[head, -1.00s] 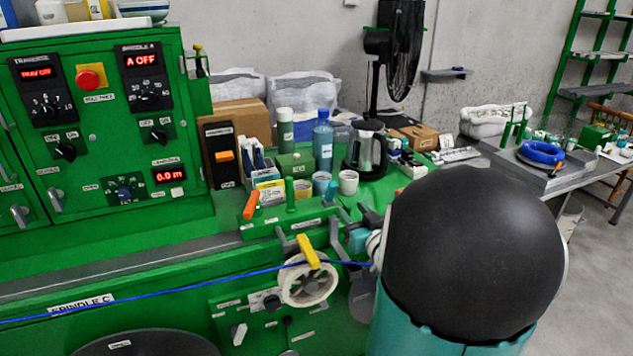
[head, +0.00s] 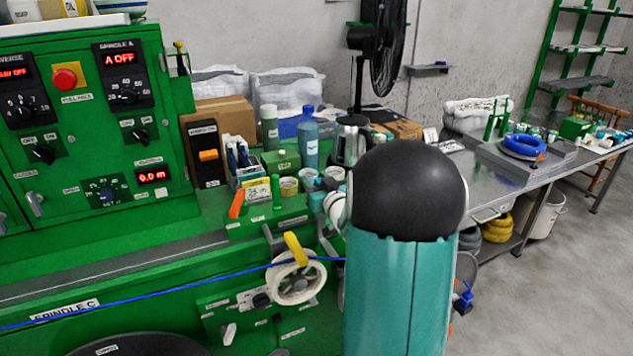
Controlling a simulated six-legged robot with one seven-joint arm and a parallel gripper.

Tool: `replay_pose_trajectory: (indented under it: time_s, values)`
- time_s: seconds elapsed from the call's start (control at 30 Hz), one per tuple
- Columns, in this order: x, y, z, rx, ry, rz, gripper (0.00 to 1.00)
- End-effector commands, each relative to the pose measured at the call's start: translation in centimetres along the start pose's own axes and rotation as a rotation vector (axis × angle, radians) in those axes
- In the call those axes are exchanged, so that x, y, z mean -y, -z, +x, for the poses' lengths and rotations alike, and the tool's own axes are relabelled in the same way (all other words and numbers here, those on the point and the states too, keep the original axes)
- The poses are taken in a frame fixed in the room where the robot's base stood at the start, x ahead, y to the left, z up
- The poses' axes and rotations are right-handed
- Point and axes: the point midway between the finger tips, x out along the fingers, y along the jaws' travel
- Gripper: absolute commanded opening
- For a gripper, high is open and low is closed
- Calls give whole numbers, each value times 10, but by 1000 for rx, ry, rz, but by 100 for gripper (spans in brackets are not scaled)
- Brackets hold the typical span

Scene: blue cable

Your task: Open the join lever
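Several levers show on the green machine, and I cannot read which one is the join lever. An orange lever (head: 237,205) stands tilted on a green block beside a small green post. A yellow lever (head: 295,249) sits tilted above a white wheel (head: 295,283). A blue cable (head: 150,297) runs from the left edge across to this wheel and on behind my arm. A black box with an orange switch (head: 208,155) stands behind the orange lever. My teal arm with its black round joint fills the right centre. My gripper is not visible; the arm may hide it.
Cups, bottles (head: 308,138) and a kettle (head: 348,142) crowd the machine top behind the levers. A metal table (head: 495,190) with a blue cable coil (head: 524,146) stands at right. A fan (head: 378,45) is at the back.

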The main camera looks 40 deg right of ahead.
Motion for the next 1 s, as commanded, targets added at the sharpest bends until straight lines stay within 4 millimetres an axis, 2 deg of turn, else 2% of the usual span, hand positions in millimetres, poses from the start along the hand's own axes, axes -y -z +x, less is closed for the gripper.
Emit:
replay_pose_trajectory:
  time_s: [0.2, 0.27, 0.4, 0.43, 1.0]
  values:
    - [0, 0, 0, 0, -1, 0, 40]
    - [0, 0, 0, 0, -1, 0, 30]
    - [0, 0, 0, 0, -1, 0, 3]
    - [0, 0, 0, 0, -1, 0, 0]
    - [-10, 1, 3, 36, -4, -1, 0]
